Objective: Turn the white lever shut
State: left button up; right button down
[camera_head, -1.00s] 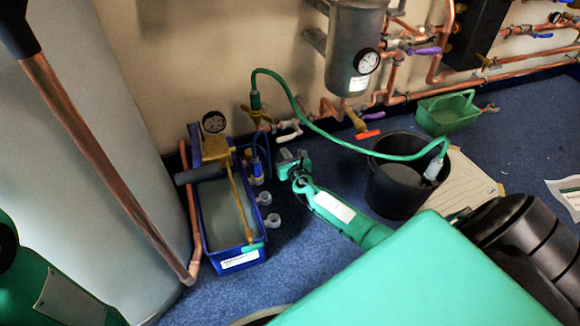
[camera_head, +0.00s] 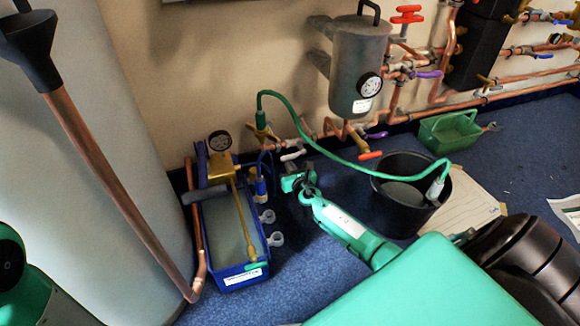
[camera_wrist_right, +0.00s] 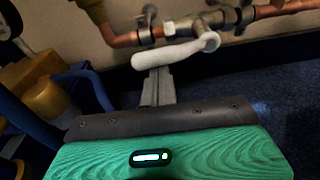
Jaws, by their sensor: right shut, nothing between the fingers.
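The white lever (camera_head: 293,155) sits on the copper pipework low on the wall, right of the blue box. In the right wrist view the white lever (camera_wrist_right: 172,52) runs from its pivot at the right down towards the left, roughly along the pipe. My right gripper (camera_head: 291,170) is just in front of and below the lever, shut and empty. In the wrist view its grey fingers (camera_wrist_right: 157,74) point up at the lever's left half. Their tips are at its lower edge; I cannot tell whether they touch. My left gripper is not in view.
A blue box (camera_head: 233,275) with a gauge and brass pump stands left of the gripper. A green hose (camera_head: 330,155) loops above it to a black bucket (camera_head: 400,215). A red-handled valve (camera_head: 370,155) is to the right. Blue floor is open in front of the box.

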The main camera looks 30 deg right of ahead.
jog(key=shift+a+r+m, duration=0.1)
jog(key=shift+r+m, duration=0.25)
jog(key=shift+m, duration=0.15)
jog(key=r+m, duration=0.1)
jog(key=m, duration=0.1)
jog(key=shift+r+m+y, duration=0.4)
jog(key=s+d+r+m+t+y+p, duration=0.1)
jog(key=d+r+m, duration=0.3)
jog(key=m, duration=0.8)
jog(key=shift+d+r+m+t+p, duration=0.15)
jog(key=shift+r+m+t+p, duration=0.15)
jog(key=shift+r+t+p, duration=0.35)
jog(key=shift+d+r, duration=0.1)
